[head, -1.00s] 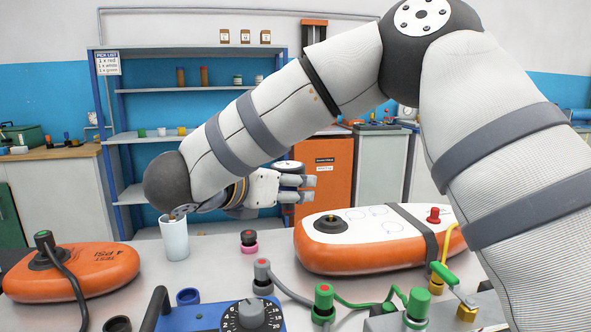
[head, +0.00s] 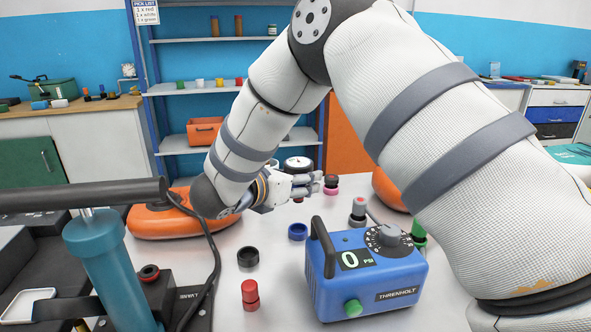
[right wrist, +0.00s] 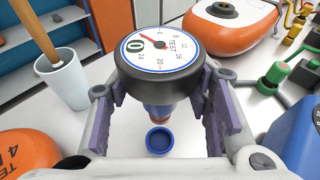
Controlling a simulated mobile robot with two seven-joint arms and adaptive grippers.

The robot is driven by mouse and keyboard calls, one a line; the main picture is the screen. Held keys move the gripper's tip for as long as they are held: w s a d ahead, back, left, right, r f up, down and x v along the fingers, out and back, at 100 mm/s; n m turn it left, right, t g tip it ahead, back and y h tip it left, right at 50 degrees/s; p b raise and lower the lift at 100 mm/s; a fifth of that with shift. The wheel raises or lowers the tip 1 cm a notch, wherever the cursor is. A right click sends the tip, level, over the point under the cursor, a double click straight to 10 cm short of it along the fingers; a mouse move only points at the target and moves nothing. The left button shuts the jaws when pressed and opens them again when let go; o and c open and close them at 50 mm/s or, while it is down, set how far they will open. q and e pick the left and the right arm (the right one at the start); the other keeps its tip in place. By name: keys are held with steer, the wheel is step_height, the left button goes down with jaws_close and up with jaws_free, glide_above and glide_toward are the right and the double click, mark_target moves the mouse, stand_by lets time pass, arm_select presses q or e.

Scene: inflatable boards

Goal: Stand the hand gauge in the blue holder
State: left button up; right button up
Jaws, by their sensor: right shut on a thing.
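The hand gauge (right wrist: 165,48) has a round white dial, a black rim and a short stem below. My right gripper (right wrist: 165,95) is shut on it, one finger on each side, dial facing up. In the head view the gauge (head: 298,164) shows above my right gripper (head: 308,186), over the table. The blue holder (head: 298,237) is a small open ring on the table, nearer the head camera than the gripper. In the right wrist view the empty holder (right wrist: 160,153) lies below the gauge's stem, apart from it. My left gripper is out of view.
A white cup (right wrist: 62,78) and orange inflatables (right wrist: 232,38) stand around the gripper.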

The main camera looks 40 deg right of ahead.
steer(key=shift+f, duration=0.15)
steer(key=shift+d, duration=0.1)
steer(key=shift+f+b, duration=0.4)
steer(key=shift+f, duration=2.5)
steer(key=shift+r, duration=0.1)
steer(key=shift+p, duration=0.3)
steer(key=shift+f, duration=1.4)
